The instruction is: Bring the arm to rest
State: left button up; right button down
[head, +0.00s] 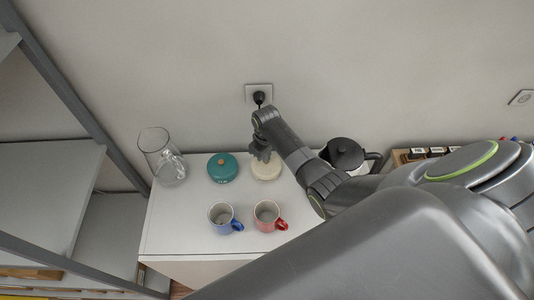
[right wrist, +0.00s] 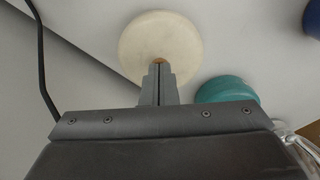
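My right arm reaches in from the right in the head view, over the white counter (head: 170,228). Its gripper (head: 262,153) is above and partly in front of a cream round canister (head: 269,172). In the right wrist view the two fingers (right wrist: 159,84) are together, with no visible gap. The cream canister's lid (right wrist: 155,32) with its small brown knob (right wrist: 158,61) shows just past the fingertips. Nothing is visibly held, but whether the tips touch the knob I cannot tell. My left gripper is in neither view.
A teal canister (head: 222,168) stands left of the cream one. A blue mug (head: 221,215) and a red mug (head: 268,215) stand nearer. A glass jug (head: 160,155) is at left, a black kettle (head: 344,154) at right beside my arm. A grey shelf (head: 88,112) rises at left.

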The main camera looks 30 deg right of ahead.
jog(key=shift+s+a+f, duration=0.15)
jog(key=shift+a+f, duration=0.05)
jog(key=shift+a, duration=0.15)
jog(key=r, duration=0.4)
jog(key=shift+d+p, duration=0.25)
jog(key=shift+p, duration=0.15)
jog(key=shift+r, duration=0.2)
jog(key=shift+d, duration=0.15)
jog(key=shift+w, duration=0.2)
